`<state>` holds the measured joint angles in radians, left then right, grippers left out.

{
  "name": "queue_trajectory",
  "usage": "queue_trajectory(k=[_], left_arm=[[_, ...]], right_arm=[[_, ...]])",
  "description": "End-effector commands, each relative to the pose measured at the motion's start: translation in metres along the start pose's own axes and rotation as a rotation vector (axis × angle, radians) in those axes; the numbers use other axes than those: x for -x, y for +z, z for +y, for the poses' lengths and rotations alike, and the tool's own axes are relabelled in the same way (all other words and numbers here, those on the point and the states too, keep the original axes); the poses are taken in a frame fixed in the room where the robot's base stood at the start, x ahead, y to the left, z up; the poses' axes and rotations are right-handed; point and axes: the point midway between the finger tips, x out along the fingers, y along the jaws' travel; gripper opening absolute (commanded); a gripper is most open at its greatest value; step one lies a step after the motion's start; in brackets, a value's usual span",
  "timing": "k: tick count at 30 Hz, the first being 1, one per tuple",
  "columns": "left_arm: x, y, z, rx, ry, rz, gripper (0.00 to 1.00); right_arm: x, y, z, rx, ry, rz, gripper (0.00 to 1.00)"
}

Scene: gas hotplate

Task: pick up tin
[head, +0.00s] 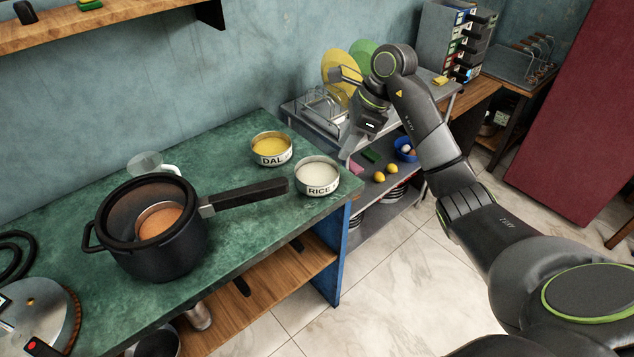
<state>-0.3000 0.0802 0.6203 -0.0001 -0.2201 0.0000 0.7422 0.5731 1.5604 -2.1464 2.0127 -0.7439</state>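A round metal tin labelled DAL (272,162) with yellow contents stands upright on the green counter. Another tin labelled RICE (317,190) with whitish contents stands just in front and to its right, near the counter's right edge. A third, unlabelled metal container with orange-brown contents (160,221) sits inside the black long-handled pot (160,259); its lower part is hidden. My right gripper (354,142) is above and behind the RICE tin, over the metal rack side, apart from the tins. Its fingers are small and unclear, so I cannot tell their opening. My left gripper is out of view.
The pot's handle (247,194) reaches right toward the RICE tin. A clear glass cup (150,164) stands behind the pot. A metal shelf unit with plates, a blue bowl (405,150) and yellow fruits is to the right.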

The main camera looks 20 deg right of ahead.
Motion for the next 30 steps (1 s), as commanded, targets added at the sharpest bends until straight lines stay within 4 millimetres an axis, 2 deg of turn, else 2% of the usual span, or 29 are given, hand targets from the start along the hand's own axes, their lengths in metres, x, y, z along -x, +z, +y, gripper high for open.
queue_trajectory(k=[1, 17, 21, 26, 30], left_arm=[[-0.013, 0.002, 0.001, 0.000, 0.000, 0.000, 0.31], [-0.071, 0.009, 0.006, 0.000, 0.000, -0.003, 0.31], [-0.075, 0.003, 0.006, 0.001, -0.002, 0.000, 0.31], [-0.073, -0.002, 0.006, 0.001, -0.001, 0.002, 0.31], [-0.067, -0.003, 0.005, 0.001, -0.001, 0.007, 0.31]], right_arm=[[-0.015, -0.002, 0.000, 0.001, 0.001, -0.002, 0.31], [-0.087, -0.001, 0.000, 0.000, 0.001, -0.004, 0.31], [-0.098, 0.000, 0.000, 0.000, 0.001, -0.004, 0.31], [-0.103, 0.001, 0.000, 0.000, 0.002, -0.003, 0.31], [-0.121, 0.003, -0.001, -0.002, 0.006, -0.004, 0.31]])
